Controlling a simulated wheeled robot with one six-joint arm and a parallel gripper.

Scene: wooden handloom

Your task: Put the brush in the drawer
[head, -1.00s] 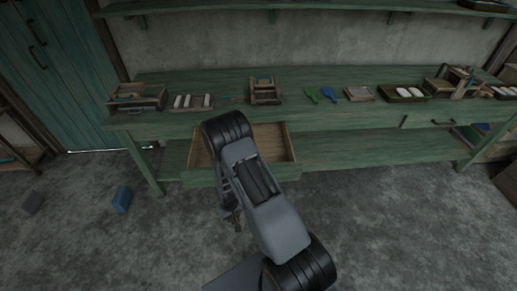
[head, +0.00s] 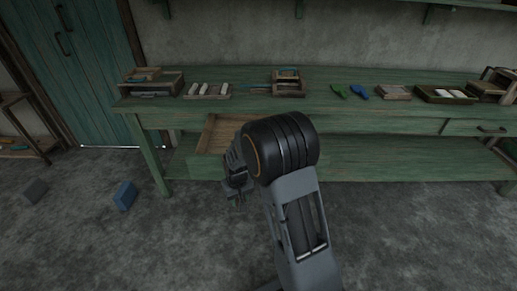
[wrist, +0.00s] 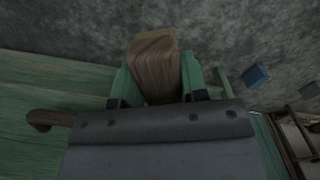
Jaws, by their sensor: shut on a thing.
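My gripper (head: 238,190) is low in front of the bench, close to the open drawer in the head view. It is shut on the brush (wrist: 153,62), a brown, streaky piece between the two fingers in the wrist view. Its far end and full shape are hard to make out. The drawer (head: 222,130) is pulled out under the left part of the green bench. Its wooden inside shows, but my arm hides its right part and much of its front. The brush appears outside the drawer.
The green bench (head: 320,108) carries trays, a green tool (head: 340,91) and a blue tool (head: 359,92). A closed drawer with a dark handle (head: 491,129) is at right. A blue block (head: 124,195) and a grey block (head: 35,190) lie on the floor. Open floor is at left.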

